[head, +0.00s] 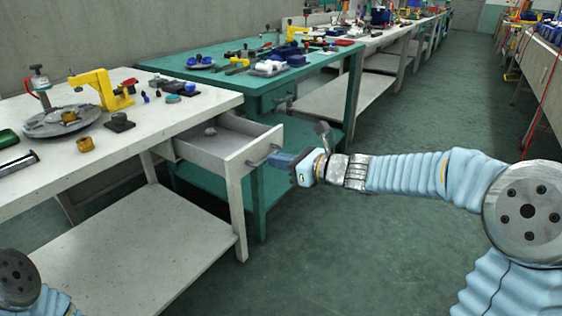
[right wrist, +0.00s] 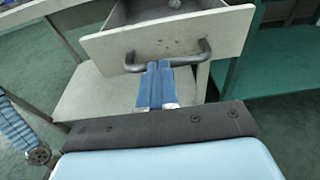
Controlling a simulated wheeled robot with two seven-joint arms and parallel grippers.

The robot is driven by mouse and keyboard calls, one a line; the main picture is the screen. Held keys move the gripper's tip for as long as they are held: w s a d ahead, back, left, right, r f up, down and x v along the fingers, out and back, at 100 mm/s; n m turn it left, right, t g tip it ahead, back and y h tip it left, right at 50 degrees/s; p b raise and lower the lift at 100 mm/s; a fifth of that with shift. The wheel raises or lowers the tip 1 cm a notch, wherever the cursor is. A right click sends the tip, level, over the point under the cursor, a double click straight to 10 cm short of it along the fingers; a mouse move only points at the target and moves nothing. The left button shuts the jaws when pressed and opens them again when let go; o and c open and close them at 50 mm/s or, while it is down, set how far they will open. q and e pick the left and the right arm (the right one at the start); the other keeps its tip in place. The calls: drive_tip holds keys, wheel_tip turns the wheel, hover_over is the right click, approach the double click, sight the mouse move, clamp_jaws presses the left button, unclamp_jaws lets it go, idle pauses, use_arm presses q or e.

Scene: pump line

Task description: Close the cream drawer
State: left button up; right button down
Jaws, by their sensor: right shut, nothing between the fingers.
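The cream drawer (head: 222,147) stands open, pulled out from under the cream table. A small pale object lies inside it. Its dark bar handle (head: 262,156) is on the front panel. My right gripper (head: 275,160) is shut, with its blue fingertips at the handle. In the right wrist view the shut fingers (right wrist: 155,72) reach up to the drawer handle (right wrist: 170,58), in front of the drawer front (right wrist: 165,38); I cannot tell whether they touch it. Nothing shows between the fingers. My left gripper is not in view; only part of my left arm shows at the lower left.
The cream table (head: 205,103) carries a yellow clamp-like tool (head: 100,88), a round metal plate (head: 62,120) and small parts. A teal table (head: 215,62) stands just behind. The green floor (head: 330,250) to the right of the drawer is free.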

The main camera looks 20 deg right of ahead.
approach(221, 149)
drive_tip(key=shift+a+r+b, duration=0.15)
drive_tip(key=shift+r+b, duration=0.15)
drive_tip(key=shift+r, duration=0.3)
drive_tip(key=x, duration=0.3)
drive_tip(key=r+p+x, duration=0.1)
drive_tip(key=x, duration=0.4)
drive_tip(key=shift+w+a+r+p, duration=0.3)
drive_tip(key=shift+w+p, duration=0.1)
drive_tip(key=shift+w, duration=0.1)
drive_tip(key=shift+w+a, duration=0.15)
drive_tip(key=shift+w, duration=0.1)
drive_tip(key=shift+r, duration=0.15)
drive_tip(key=shift+a+r, duration=0.1)
drive_tip(key=shift+r, duration=0.05)
